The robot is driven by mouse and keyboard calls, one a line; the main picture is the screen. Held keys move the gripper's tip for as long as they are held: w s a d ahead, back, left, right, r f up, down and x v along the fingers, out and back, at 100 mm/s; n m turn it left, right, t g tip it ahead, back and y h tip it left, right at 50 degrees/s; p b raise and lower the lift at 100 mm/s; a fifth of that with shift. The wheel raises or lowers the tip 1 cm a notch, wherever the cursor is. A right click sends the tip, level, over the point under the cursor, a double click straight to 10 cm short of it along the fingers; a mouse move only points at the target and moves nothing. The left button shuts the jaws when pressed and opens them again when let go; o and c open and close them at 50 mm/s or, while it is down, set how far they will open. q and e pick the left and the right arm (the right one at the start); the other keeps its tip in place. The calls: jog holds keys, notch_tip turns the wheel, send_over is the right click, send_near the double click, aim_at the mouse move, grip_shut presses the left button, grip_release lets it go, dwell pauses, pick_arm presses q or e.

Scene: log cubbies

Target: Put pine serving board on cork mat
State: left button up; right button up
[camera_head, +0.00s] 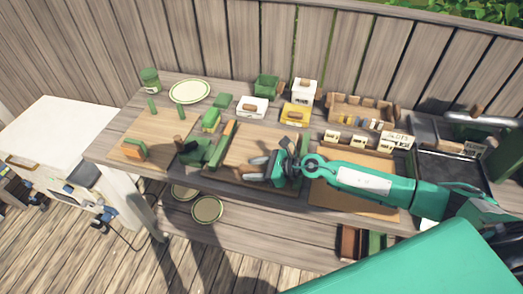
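A flat light-brown wooden board (245,143), which looks like the pine serving board, lies mid-table. A plain tan sheet (335,199), which looks like the cork mat, lies to its right near the front edge. My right forearm crosses above this sheet and hides much of its middle. My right gripper (254,168) is over the front part of the board, its two grey fingers apart and pointing left. I see nothing between them; whether they touch the board I cannot tell. My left gripper is not in view.
Another tan board (156,137) with green pieces lies at the left. Green blocks and a dark-green item (196,151) stand beside the middle board. White and yellow boxes (296,115), a wooden rack (362,113) and a plate (190,91) line the back. A dark tray (450,170) is right.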

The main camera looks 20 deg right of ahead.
grip_shut()
jog(key=shift+w+r, duration=0.1)
jog(key=shift+r, duration=0.15)
